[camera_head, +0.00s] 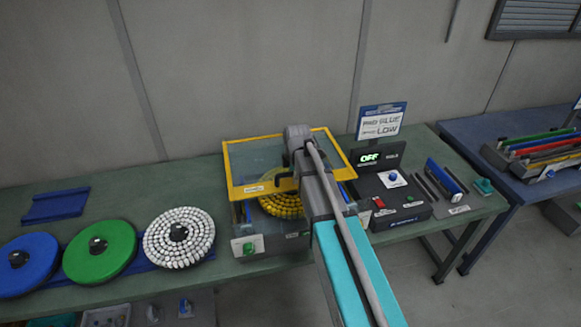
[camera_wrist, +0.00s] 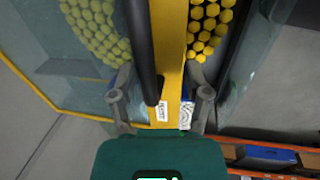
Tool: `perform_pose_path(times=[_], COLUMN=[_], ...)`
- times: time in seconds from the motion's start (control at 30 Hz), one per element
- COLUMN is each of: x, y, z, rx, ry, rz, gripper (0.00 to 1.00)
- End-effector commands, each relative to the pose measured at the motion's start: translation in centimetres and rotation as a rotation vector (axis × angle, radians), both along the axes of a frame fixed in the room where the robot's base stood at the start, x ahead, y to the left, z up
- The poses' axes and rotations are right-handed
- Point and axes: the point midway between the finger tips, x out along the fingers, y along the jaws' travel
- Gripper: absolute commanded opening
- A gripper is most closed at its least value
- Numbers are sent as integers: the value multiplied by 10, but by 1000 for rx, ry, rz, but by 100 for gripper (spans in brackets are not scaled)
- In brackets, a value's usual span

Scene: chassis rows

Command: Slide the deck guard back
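The deck guard (camera_head: 243,165) is a clear panel in a yellow frame, over a grey machine deck holding a ring of yellow pieces (camera_head: 281,205). In the wrist view, the guard's yellow front bar (camera_wrist: 171,60) runs up the picture with a dark handle rod (camera_wrist: 142,45) beside it. My gripper (camera_wrist: 160,97) is open, with one finger on each side of the bar and rod. Gaps show between the fingers and them; I see no clear contact. In the head view my arm hides much of the guard's right part and the gripper's fingers.
A control box with a green OFF display (camera_head: 369,157) stands right of the machine. Blue (camera_head: 28,262), green (camera_head: 98,252) and white-studded (camera_head: 179,238) discs lie to the left. A second blue table (camera_head: 470,130) with colored bars is at the far right.

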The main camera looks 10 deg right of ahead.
Motion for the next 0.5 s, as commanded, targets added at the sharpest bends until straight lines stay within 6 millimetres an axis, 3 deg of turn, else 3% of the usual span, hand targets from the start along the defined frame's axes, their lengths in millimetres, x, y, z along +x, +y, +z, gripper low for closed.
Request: perform_pose_path(times=[0.03,0.27,0.5], x=[-12,-44,-43], y=[-1,-4,-4], z=[0,0,24], rx=[0,0,0], ry=[1,1,0], rz=[0,0,0], gripper=[60,60,60])
